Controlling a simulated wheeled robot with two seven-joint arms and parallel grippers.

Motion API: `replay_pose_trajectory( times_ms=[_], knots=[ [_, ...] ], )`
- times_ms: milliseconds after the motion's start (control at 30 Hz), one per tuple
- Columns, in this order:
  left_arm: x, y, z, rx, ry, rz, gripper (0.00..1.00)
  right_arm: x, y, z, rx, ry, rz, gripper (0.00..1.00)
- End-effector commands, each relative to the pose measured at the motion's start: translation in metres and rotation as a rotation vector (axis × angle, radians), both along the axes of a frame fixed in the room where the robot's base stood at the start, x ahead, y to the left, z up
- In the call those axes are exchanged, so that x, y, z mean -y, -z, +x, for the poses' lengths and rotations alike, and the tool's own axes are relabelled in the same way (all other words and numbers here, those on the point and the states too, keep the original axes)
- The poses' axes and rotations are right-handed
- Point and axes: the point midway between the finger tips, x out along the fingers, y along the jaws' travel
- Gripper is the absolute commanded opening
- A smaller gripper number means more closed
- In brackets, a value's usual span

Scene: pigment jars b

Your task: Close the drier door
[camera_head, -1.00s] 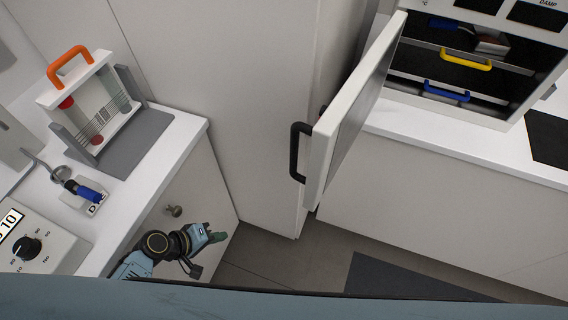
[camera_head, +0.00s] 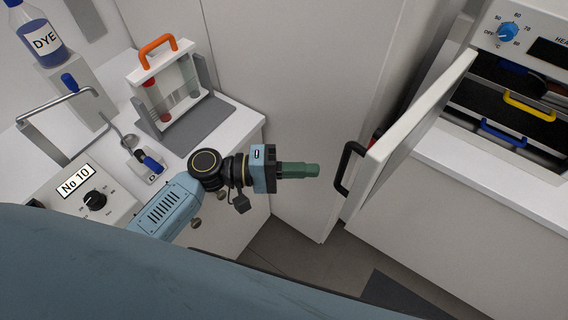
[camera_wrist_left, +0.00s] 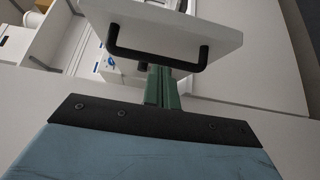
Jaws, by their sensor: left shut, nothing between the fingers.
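The drier door (camera_head: 408,132) is a white panel with a black handle (camera_head: 345,168). It stands swung open from the drier (camera_head: 490,45) at the upper right of the head view. My left gripper (camera_head: 316,170) has green fingers, is shut and empty, and points right toward the handle with a small gap before it. In the left wrist view the door (camera_wrist_left: 170,28) and its black handle (camera_wrist_left: 155,60) are ahead of the shut green fingers (camera_wrist_left: 162,72). My right gripper is not in view.
Inside the drier are trays with a yellow handle (camera_head: 530,106) and a blue handle (camera_head: 503,134). On the left counter stand a rack with an orange handle (camera_head: 157,46), a dye bottle (camera_head: 36,36) and a dial box (camera_head: 92,196). Floor shows below the door.

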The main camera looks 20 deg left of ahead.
Motion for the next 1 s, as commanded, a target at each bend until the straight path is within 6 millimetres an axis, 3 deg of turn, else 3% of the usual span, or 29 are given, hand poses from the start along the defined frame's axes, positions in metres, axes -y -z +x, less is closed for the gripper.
replay_pose_trajectory(
  times_ms=[133,400,1000],
  knots=[
    [0.031,-0.003,0.009,0.001,0.001,-0.002,0.00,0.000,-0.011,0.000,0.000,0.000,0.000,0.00],
    [0.060,-0.001,-0.008,-0.002,-0.001,0.000,0.00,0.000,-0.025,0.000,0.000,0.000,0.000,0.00],
    [0.067,0.001,-0.014,-0.001,-0.008,0.001,0.00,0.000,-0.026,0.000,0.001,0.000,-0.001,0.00]
  ],
)
